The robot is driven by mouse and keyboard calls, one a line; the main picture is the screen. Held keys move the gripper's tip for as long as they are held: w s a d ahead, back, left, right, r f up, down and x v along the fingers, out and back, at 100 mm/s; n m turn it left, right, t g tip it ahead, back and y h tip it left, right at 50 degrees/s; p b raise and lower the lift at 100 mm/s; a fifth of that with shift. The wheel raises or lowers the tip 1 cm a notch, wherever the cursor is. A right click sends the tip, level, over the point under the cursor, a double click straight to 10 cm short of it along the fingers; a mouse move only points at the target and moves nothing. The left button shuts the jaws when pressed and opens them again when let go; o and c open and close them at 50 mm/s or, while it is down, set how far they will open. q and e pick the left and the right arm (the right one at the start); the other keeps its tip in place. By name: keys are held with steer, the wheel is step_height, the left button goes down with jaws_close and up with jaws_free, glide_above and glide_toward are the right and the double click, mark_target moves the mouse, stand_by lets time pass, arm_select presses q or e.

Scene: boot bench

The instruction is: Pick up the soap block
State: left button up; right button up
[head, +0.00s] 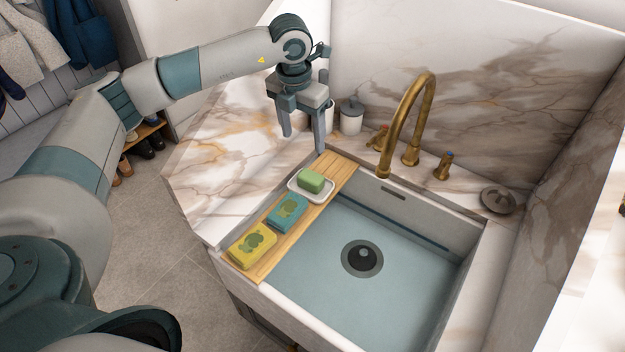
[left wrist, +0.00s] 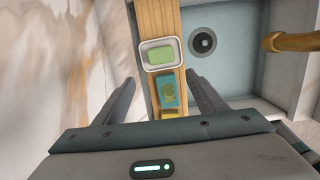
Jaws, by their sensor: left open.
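The green soap block (head: 311,180) sits in a small white dish (head: 294,191) on a wooden board (head: 336,172) across the left side of the sink. In the left wrist view the soap block (left wrist: 161,54) lies in its dish (left wrist: 147,67), ahead of my fingers. My left gripper (head: 302,142) is open and empty, pointing down above the counter behind the dish. The left gripper (left wrist: 160,88) shows its two spread fingers in the wrist view. My right gripper is not in view.
A teal sponge (head: 287,212) and a yellow sponge (head: 252,246) lie on the board nearer the front. The marble counter (head: 215,170) left of the board is clear.

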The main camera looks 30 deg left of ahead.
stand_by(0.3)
arm_select(q)
steer(key=p, duration=0.4)
glide_toward(311, 175)
step_height(311, 175, down, 6)
steer(key=shift+s+r, duration=0.1)
steer(key=shift+r, duration=0.15)
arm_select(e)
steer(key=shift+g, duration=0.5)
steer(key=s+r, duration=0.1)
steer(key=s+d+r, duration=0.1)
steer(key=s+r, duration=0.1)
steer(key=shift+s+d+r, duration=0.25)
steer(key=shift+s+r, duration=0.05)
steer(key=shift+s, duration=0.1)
arm_select(q)
steer(key=shift+w+f+p, duration=0.25)
steer(key=shift+f+p, duration=0.3)
steer(key=shift+p, duration=0.4)
steer(key=f, duration=0.1)
steer(key=f+p, duration=0.1)
steer(key=f, duration=0.1)
steer(key=shift+w+d, duration=0.15)
steer(key=shift+w, duration=0.2)
steer(key=shift+f, duration=0.45)
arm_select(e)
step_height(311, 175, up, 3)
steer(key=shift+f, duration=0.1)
